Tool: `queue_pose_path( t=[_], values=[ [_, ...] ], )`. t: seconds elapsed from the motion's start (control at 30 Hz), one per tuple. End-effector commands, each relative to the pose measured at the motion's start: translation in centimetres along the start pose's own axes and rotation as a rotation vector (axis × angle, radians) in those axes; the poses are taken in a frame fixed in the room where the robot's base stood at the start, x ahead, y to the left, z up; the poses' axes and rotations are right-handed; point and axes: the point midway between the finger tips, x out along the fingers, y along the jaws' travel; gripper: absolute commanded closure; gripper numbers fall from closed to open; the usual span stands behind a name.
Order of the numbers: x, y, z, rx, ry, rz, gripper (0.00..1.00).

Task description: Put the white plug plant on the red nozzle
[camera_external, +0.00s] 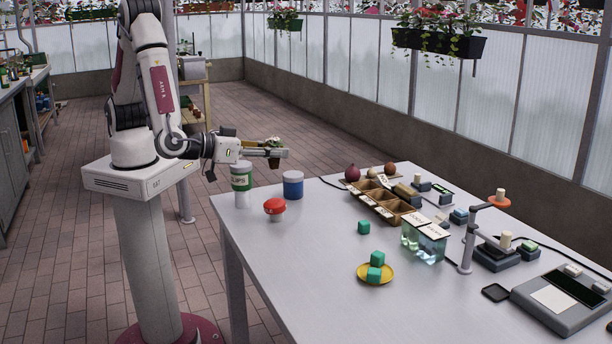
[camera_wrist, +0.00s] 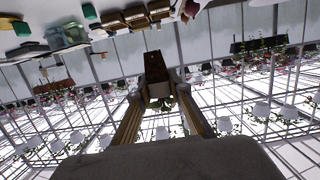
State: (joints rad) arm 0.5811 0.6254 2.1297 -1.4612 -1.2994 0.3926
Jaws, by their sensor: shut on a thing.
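My gripper (camera_external: 277,152) is raised left of the table's far end, level and pointing right. It is shut on a small plug plant (camera_wrist: 155,72), a dark brown block with green leaves. The plant also shows at the fingertips in the external view (camera_external: 274,161); I cannot make out any white on it. An orange-red disc (camera_external: 499,201) sits on a grey stand at the table's right, with a pale cylinder above it. A red domed piece (camera_external: 275,205) stands near the table's left edge. I cannot tell which red piece is the nozzle.
A white-and-green tub (camera_external: 241,183) and a blue-banded jar (camera_external: 293,185) stand near my gripper. The near-left tabletop is clear.

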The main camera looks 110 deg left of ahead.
Motion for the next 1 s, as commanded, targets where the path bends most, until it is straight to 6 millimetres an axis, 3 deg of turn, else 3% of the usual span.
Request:
queue_pose_path(
  t=[0.4,1.0],
  values=[
    [0.9,0.0,4.3,0.002,0.0,0.0,0.96],
    [1.1,0.0,5.3,0.002,0.0,0.0,0.96]
  ],
)
